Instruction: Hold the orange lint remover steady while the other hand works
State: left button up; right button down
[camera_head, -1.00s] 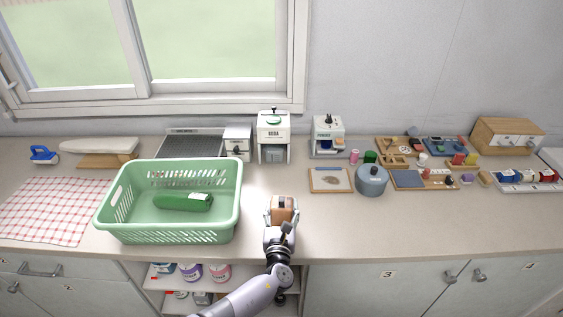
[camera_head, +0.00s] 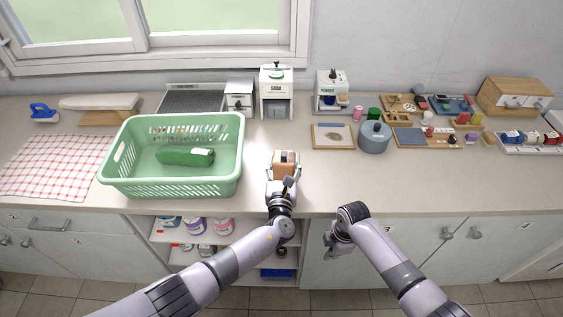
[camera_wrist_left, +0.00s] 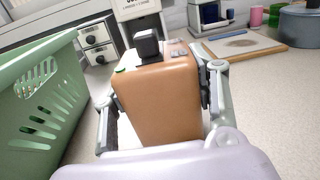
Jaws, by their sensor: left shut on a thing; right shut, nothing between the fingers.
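The orange lint remover (camera_head: 285,158) is a boxy orange-brown block with a dark knob on top, standing on the counter right of the green basket. In the left wrist view the lint remover (camera_wrist_left: 158,98) fills the middle, with a finger against each side. My left gripper (camera_head: 283,172) is shut on it from the front; its fingers also show in the left wrist view (camera_wrist_left: 160,105). My right gripper (camera_head: 332,240) is low in front of the cabinets, apart from everything. Its fingers are small and partly hidden by its wrist.
A green basket (camera_head: 112,168) holding a green bottle (camera_head: 180,156) stands just left of my left gripper. A soda dispenser (camera_head: 276,92), a framed tray (camera_head: 318,146) and a grey pot (camera_head: 374,138) stand behind and to the right. The counter front right of centre is clear.

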jog(key=w+a+r+n+h, duration=0.1)
jog(key=w+a+r+n, duration=0.1)
jog(key=r+n, duration=0.6)
jog(key=w+a+r+n, duration=0.1)
jog(key=w+r+n, duration=0.15)
jog(key=r, duration=0.95)
pick_arm(q)
jog(key=shift+d, duration=0.1)
jog(key=shift+a, duration=0.25)
jog(key=shift+d, duration=0.2)
pick_arm(e)
jog(key=w+a+r+n+t, duration=0.4)
jog(key=w+a+r+n, duration=0.1)
jog(key=a+r, duration=0.7)
notch_tip(320, 180, up, 2)
jog(key=shift+w+a, duration=0.25)
jog(key=shift+w, duration=0.35)
jog(key=shift+f, duration=0.1)
